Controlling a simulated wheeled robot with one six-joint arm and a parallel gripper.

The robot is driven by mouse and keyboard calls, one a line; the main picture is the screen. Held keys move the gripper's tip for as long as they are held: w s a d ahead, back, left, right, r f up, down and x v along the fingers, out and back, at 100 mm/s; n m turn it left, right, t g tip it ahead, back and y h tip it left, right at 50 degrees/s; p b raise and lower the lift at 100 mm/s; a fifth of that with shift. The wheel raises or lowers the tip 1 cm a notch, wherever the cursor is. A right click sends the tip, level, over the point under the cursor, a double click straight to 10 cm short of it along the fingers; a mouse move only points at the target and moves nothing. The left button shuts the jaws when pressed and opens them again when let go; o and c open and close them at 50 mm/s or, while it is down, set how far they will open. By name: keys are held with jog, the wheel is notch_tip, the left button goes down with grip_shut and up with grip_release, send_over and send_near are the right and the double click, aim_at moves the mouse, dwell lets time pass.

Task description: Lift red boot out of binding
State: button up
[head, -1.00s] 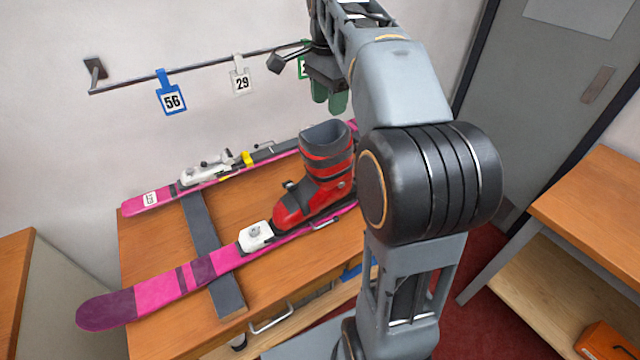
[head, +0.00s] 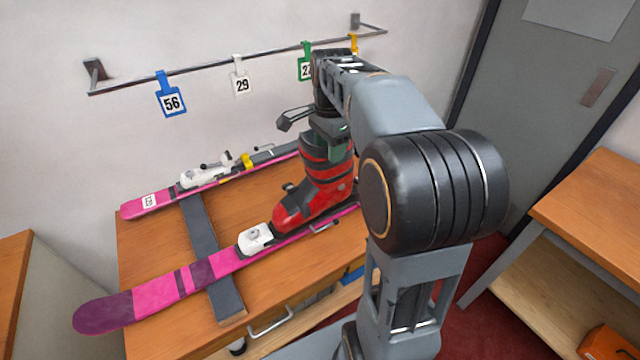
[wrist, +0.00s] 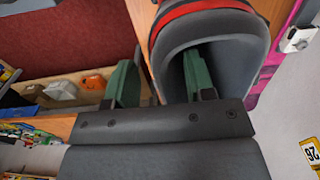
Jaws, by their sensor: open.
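The red boot (head: 312,192) stands upright on the near pink ski (head: 160,296), its toe at the white toe piece (head: 256,239) of the binding. The heel end of the binding is hidden behind my arm. My gripper (head: 330,145) is at the top of the boot's cuff. In the wrist view the green fingers of my gripper (wrist: 160,85) are apart, one outside the boot's cuff (wrist: 226,55) and the other inside its opening, with the cuff wall between them. The fingers are not closed on the wall.
A second pink ski (head: 150,205) with an empty white binding (head: 205,174) lies behind. Both skis rest across a dark grey bar (head: 207,240) on the wooden bench (head: 265,292). Number tags, including a blue one (head: 172,100), hang from a wall rail above.

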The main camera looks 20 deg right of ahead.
jog(key=shift+f, duration=0.65)
grip_shut()
dwell(1.0)
